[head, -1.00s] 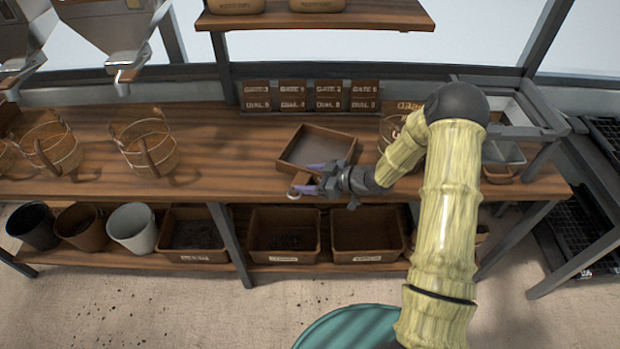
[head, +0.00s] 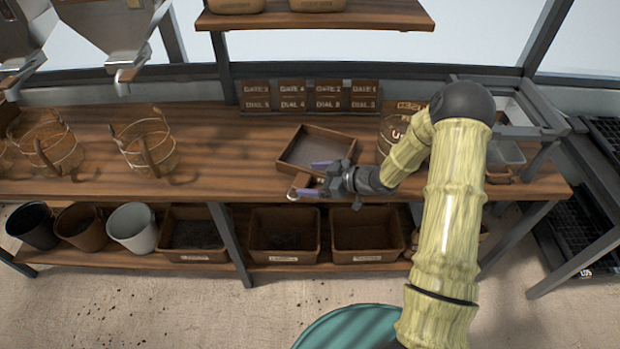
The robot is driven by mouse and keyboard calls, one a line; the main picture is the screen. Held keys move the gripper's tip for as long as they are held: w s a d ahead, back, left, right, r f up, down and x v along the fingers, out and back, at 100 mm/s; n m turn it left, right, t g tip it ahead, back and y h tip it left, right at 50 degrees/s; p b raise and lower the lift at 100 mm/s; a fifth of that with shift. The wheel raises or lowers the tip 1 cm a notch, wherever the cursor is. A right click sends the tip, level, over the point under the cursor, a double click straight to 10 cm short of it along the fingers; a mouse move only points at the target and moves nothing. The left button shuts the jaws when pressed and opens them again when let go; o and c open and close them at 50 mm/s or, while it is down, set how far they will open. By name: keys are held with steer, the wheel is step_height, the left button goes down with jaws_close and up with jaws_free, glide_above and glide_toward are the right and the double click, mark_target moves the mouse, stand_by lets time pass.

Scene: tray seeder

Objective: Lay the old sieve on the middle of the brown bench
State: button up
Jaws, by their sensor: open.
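The old sieve (head: 327,134) is a square wooden frame with a grey mesh and a short handle (head: 301,183) toward the front edge. It lies on the brown bench (head: 222,150), right of the bench's middle. My gripper (head: 319,179) is at the sieve's near side, by the handle, with its purple-tipped fingers apart. One finger shows on the far side of the handle and one on the near side. Whether the fingers touch the handle cannot be told.
Wooden buckets (head: 147,146) stand on the left of the bench. A round container (head: 391,135) stands right of the sieve, partly behind my arm. Dial cards (head: 312,95) line the back. Bins (head: 284,236) fill the shelf below. The bench between buckets and sieve is clear.

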steer(key=v, duration=1)
steer(key=shift+d+r, duration=0.2)
steer(key=shift+d, duration=0.1)
steer(key=shift+s, duration=0.1)
steer(key=s+d+r+m+t+h, duration=0.2)
steer(key=d+r+m+h, duration=0.35)
steer(key=m+h, duration=0.4)
steer(key=s+a+r+m+g+h, duration=0.1)
steer(key=s+r+m+g, duration=0.1)
steer(key=s, duration=0.6)
steer(key=s+a+r+m+g+h, duration=0.1)
steer(key=s+g+h, duration=0.1)
steer(key=s, duration=0.7)
steer(key=shift+a+r+m+g, duration=0.3)
steer(key=shift+r+m+g, duration=0.1)
steer(key=shift+g, duration=0.1)
steer(key=shift+w, duration=0.15)
